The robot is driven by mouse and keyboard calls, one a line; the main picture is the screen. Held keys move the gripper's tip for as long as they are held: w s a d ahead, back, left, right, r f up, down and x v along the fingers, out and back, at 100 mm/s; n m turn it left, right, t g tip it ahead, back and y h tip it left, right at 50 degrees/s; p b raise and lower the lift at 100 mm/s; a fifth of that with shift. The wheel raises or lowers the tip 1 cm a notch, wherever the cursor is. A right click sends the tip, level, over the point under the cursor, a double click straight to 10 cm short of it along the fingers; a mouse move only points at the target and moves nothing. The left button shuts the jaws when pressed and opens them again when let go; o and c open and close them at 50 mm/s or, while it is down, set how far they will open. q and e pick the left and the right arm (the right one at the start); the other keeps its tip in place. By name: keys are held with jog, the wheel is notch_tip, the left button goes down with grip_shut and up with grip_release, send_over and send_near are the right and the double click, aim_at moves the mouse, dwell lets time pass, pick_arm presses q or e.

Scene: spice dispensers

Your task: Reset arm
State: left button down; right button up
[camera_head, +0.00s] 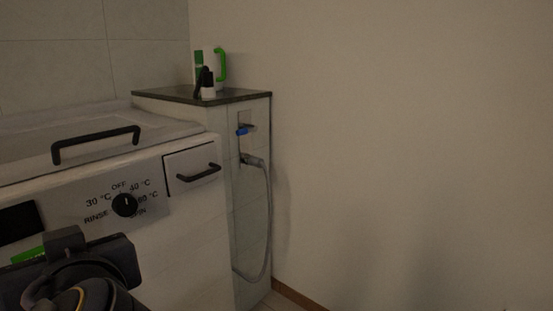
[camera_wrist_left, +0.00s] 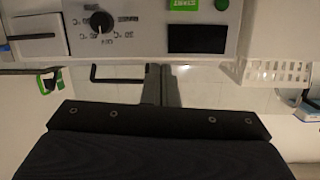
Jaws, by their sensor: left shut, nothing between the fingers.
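My left gripper (camera_wrist_left: 160,72) shows in the wrist view with its two dark fingers together and nothing between them. Its fingertips appear in front of the washing machine's black lid handle; I cannot tell the distance. In the head view, a dark part of my left arm fills the lower left corner, in front of the machine, and I cannot make out the fingers there. My right gripper is in neither view.
A white washing machine (camera_head: 190,235) has a black dial (camera_head: 125,205), a drawer handle (camera_head: 199,173) and a lid handle (camera_head: 95,144). Bottles with green parts (camera_head: 220,66) stand on a dark-topped ledge (camera_head: 240,95). A tap and hose (camera_head: 268,215) hang below. A white basket (camera_wrist_left: 280,72) is at right.

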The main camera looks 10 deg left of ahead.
pick_arm(q)
jog(key=d+f+m+g+h+p, duration=0.15)
jog(key=d+f+m+h, duration=0.25)
jog(key=f+h, duration=0.6)
jog(key=d+f+m+g+h+p, duration=0.15)
jog(key=d+f+m+h, duration=0.35)
jog(key=f, duration=1)
notch_tip(320, 180, up, 38)
jog(key=h+p, duration=0.1)
jog(key=p, duration=3.7)
jog(key=shift+s+d+h+p, duration=0.2)
jog(key=shift+s+h+p, duration=0.2)
jog(key=shift+s, duration=0.05)
